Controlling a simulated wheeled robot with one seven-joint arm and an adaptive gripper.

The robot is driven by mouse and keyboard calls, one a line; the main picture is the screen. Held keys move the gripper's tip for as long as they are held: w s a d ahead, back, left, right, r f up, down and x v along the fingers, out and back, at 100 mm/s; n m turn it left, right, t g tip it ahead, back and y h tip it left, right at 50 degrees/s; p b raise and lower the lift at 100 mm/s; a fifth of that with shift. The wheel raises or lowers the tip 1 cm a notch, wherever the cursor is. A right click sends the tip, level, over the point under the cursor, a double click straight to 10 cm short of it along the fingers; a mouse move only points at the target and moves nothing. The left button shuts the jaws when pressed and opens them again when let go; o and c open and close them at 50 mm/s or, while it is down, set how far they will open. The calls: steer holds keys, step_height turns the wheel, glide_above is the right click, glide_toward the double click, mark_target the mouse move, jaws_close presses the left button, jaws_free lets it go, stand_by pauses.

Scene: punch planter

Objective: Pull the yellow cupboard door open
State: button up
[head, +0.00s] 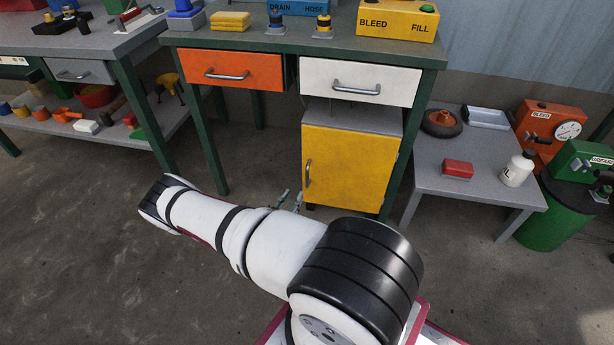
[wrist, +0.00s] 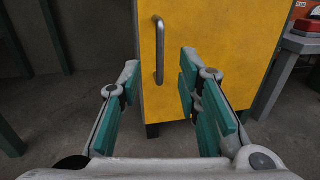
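The yellow cupboard door (head: 345,170) is shut, under the right side of the workbench. Its grey vertical bar handle (head: 308,173) is near the door's left edge. In the wrist view the door (wrist: 215,50) fills the upper middle, and the handle (wrist: 159,50) stands upright ahead, between the lines of my fingers. My gripper (wrist: 158,80) is open and empty, with teal finger pads either side and below the handle, apart from it.
Green bench legs (head: 208,145) flank the space. A low grey table (head: 475,150) stands at right with a red box. The floor before the door is clear.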

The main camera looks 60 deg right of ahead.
mark_target(307, 175)
steer(key=d+b, duration=0.1)
steer(key=d, duration=0.3)
steer(key=w+d+b, duration=0.1)
steer(key=d, duration=0.3)
steer(key=w+d+b, duration=0.1)
steer(key=d, duration=0.3)
steer(key=shift+w+d+b, duration=0.25)
steer(key=shift+d+b, duration=0.05)
steer(key=shift+d, duration=0.1)
steer(key=shift+c, duration=0.2)
jaws_close()
